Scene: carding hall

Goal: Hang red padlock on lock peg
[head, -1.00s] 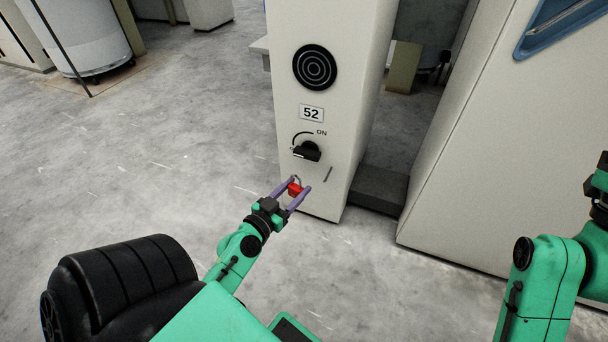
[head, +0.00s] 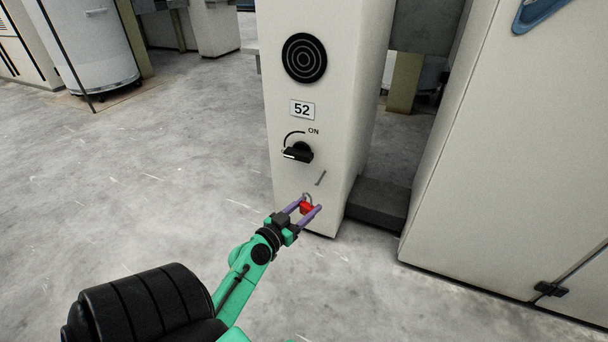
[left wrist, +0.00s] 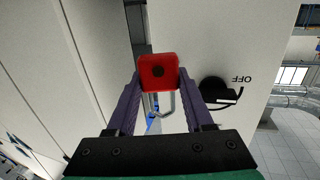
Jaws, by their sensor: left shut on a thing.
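The red padlock (head: 306,208) is held between the purple fingers of my left gripper (head: 309,207), in front of the machine's pale column. Its metal shackle points up in the head view. In the left wrist view the red padlock body (left wrist: 158,72) sits between the fingertips, with the shackle (left wrist: 166,104) showing. The lock peg (head: 321,178) is a thin short rod on the column, below the switch. In the picture the padlock is below and slightly left of the peg, apart from it. My right gripper is not in view.
A black rotary switch (head: 298,152) marked ON is above the peg. A plate with 52 (head: 302,110) and a round black ringed disc (head: 304,58) are higher up. A dark low block (head: 378,204) and a large pale cabinet (head: 500,150) stand right. Open floor lies left.

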